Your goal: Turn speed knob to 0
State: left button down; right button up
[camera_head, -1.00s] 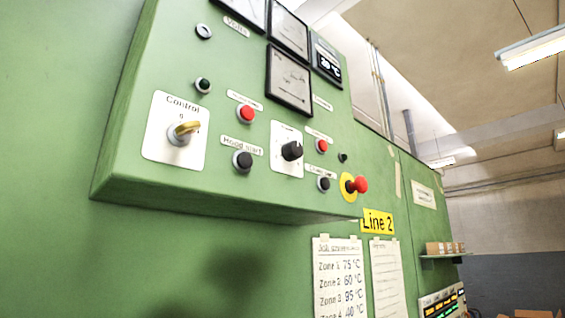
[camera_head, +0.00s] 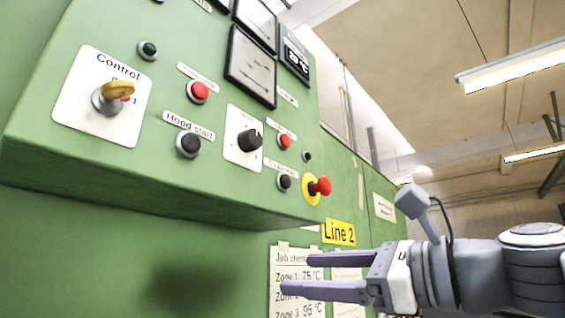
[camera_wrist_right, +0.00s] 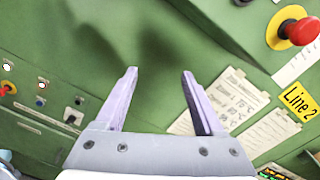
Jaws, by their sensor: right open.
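The black speed knob (camera_head: 249,140) sits on a white plate (camera_head: 233,156) on the green control box, in the middle of the head view. Its label and scale are too small to read. My right gripper (camera_head: 294,275) is open and empty, below and to the right of the knob, in front of the job sheet. In the right wrist view its two purple fingers (camera_wrist_right: 157,72) are apart with green panel behind them. The knob does not show in that view. My left gripper is not in view.
A red emergency stop (camera_head: 320,187) juts out right of the knob and also shows in the right wrist view (camera_wrist_right: 299,32). The box's lower edge overhangs the wall.

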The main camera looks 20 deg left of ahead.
aim_at(257, 141)
jog(key=s+d+r+m+g+y, duration=0.1)
jog(key=s+d+r+y, duration=0.15)
jog(key=r, duration=0.45)
jog(key=s+d+r+m+y, duration=0.1)
jog(key=s+r+y, duration=0.15)
jog(key=r, duration=0.45)
jog(key=p+x, duration=0.5)
jog(key=x, duration=0.4)
jog(key=shift+s+a+r, duration=0.1)
jog(key=shift+a, duration=0.25)
jog(key=shift+a+r, duration=0.1)
jog(key=shift+a, duration=0.4)
grip_shut()
